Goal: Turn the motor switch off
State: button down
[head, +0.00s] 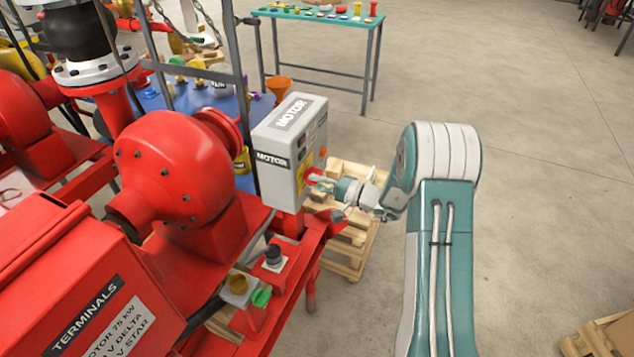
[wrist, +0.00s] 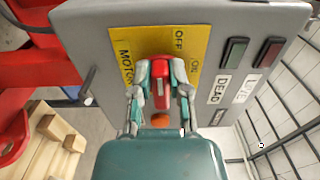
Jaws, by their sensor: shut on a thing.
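The grey motor box (head: 289,150) is labelled MOTOR and stands on the red skid. Its side face carries a yellow plate (wrist: 205,42) with the words MOTOR, OFF and ON. The red switch handle (wrist: 160,92) sits on this plate and points up in the wrist view, toward the plate's top edge. My gripper (wrist: 160,74) has one finger on each side of the handle and is closed on it. In the head view my gripper (head: 324,183) reaches the box's right face from the right. The handle's base is partly hidden by my fingers.
A green lamp (wrist: 233,52) marked DEAD and a red lamp (wrist: 268,54) marked LIVE sit beside the plate. A red pump (head: 175,165) is left of the box. A wooden pallet (head: 350,250) lies below. Open floor is to the right.

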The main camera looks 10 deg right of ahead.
jog(key=c, duration=0.6)
grip_release()
jog(key=shift+a+f, duration=0.1)
jog(key=shift+f, duration=0.2)
jog(key=shift+r, duration=0.1)
jog(key=v, duration=1.2)
